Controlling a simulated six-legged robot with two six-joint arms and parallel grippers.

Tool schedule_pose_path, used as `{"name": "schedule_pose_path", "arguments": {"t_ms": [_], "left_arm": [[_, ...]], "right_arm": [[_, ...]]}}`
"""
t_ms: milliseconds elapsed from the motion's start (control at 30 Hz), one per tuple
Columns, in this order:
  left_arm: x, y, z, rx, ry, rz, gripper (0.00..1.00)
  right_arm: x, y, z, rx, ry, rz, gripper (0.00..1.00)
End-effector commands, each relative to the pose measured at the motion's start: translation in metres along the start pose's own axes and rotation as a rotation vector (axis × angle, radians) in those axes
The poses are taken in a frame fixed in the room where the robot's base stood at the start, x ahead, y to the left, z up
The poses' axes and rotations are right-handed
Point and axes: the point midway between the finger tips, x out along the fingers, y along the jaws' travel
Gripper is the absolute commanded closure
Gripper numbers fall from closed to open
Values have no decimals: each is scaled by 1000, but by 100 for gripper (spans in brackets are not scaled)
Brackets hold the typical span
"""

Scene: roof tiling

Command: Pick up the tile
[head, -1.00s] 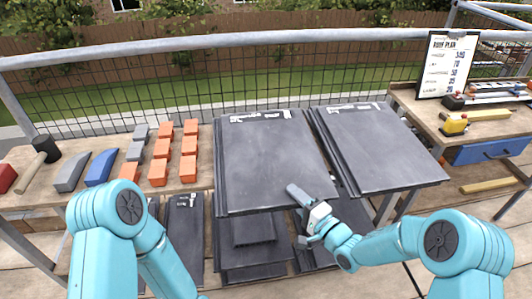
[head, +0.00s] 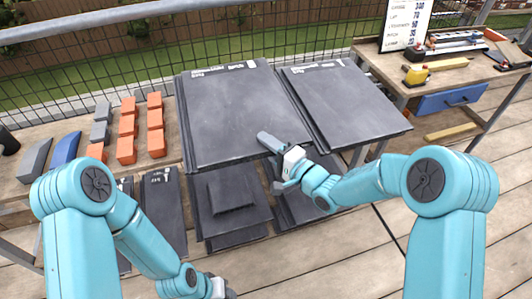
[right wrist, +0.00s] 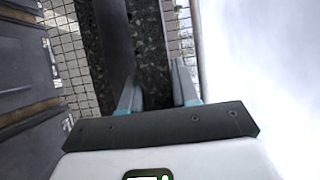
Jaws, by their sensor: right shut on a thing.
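Dark grey slate tiles lie in two slanted stacks, a left stack (head: 235,110) and a right stack (head: 345,100). My right gripper (head: 272,143) is at the near right edge of the left stack's top tile and is shut on it. In the right wrist view, the right gripper's fingers (right wrist: 156,92) stand on either side of a dark, speckled tile (right wrist: 152,45). The top tile still appears to lie on its stack. My left gripper (head: 222,289) shows only partly at the bottom edge, away from the tiles; its fingers cannot be made out.
More dark tiles (head: 232,190) lie on a lower level below the stacks. Orange blocks (head: 126,150), grey blocks and a blue wedge (head: 65,148) lie at left.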

Motion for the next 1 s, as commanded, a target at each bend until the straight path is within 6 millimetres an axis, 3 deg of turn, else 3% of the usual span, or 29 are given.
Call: {"name": "schedule_pose_path", "arguments": {"t_ms": [33, 100, 400, 633, 967, 1000], "left_arm": [[-4, 1, 0, 0, 0, 0, 57], [-6, 2, 0, 0, 0, 0, 57], [-15, 5, 0, 0, 0, 0, 57], [-18, 6, 0, 0, 0, 0, 57], [-18, 6, 0, 0, 0, 0, 57], [-18, 6, 0, 0, 0, 0, 57]], "right_arm": [[2, -23, -1, -9, 0, -15, 100], [2, -45, -1, -9, 0, -15, 100], [5, -119, -2, -7, -1, -13, 100], [6, -143, -3, -4, -1, -10, 100], [6, -146, -3, -4, -1, -10, 100], [6, -146, -3, -4, -1, -10, 76]]}}
